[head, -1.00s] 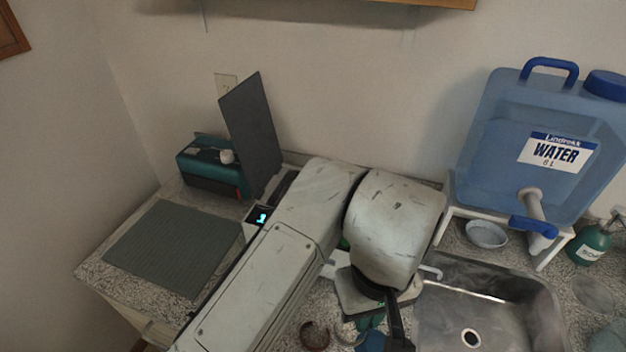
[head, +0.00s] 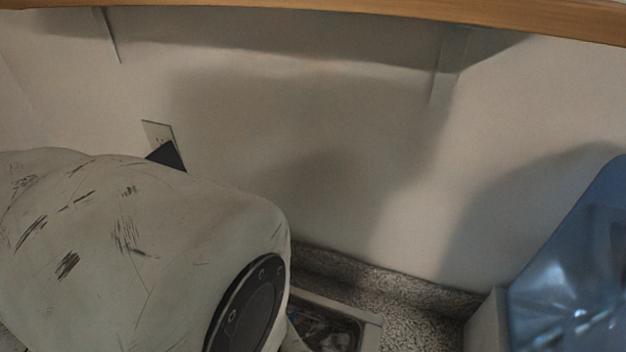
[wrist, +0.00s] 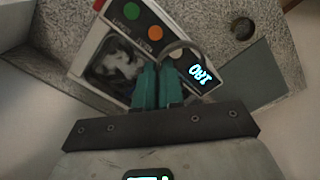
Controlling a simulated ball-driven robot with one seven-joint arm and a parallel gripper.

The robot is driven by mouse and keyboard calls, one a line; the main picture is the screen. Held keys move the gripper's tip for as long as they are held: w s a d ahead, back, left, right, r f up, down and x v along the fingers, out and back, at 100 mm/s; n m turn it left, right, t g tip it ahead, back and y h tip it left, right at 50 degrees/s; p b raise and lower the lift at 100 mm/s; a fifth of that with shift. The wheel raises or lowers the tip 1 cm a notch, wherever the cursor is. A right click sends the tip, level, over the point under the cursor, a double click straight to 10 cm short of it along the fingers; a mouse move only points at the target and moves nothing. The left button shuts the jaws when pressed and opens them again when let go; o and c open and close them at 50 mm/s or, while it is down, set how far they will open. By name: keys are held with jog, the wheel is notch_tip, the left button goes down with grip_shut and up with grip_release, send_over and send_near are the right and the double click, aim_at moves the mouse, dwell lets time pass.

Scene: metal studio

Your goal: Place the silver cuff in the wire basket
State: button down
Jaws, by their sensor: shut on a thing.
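In the wrist view my gripper (wrist: 158,88) has teal fingers closed together. A thin grey curved band, the silver cuff (wrist: 184,45), arcs out at the fingertips, and my gripper is shut on it. Its lower part is hidden by the fingers. The cuff is seen over a white device with buttons and a lit display; I cannot tell how high above it. The head view does not show my gripper or the cuff, only my large pale arm link. I see no wire basket in either view.
The white device (wrist: 104,70) has green and orange buttons. A dark brown ring (wrist: 243,29) lies on the speckled counter (wrist: 205,18). In the head view a wooden shelf (head: 330,22) crosses the top and a blue water container (head: 575,275) stands at right.

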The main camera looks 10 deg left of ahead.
jog(key=w+a+f, duration=0.1)
jog(key=w+f, duration=0.1)
jog(key=w, duration=0.1)
jog(key=w+a+f, duration=0.1)
jog(key=w+f, duration=0.2)
jog(key=w, duration=0.1)
jog(key=w+a+f, duration=0.2)
jog(key=w+f, duration=0.1)
jog(key=w, duration=0.1)
jog(key=shift+f, duration=0.1)
jog(key=shift+w+f, duration=0.2)
jog(key=shift+f, duration=0.15)
jog(key=shift+w+a+f, duration=0.1)
jog(key=shift+w+f, duration=0.05)
jog(key=shift+f, duration=0.75)
jog(key=shift+w+a+f, duration=0.1)
jog(key=shift+f, duration=0.8)
jog(key=shift+f, duration=0.15)
jog(key=c, duration=1.5)
grip_release()
jog(key=shift+c, duration=0.2)
notch_tip(320, 180, up, 12)
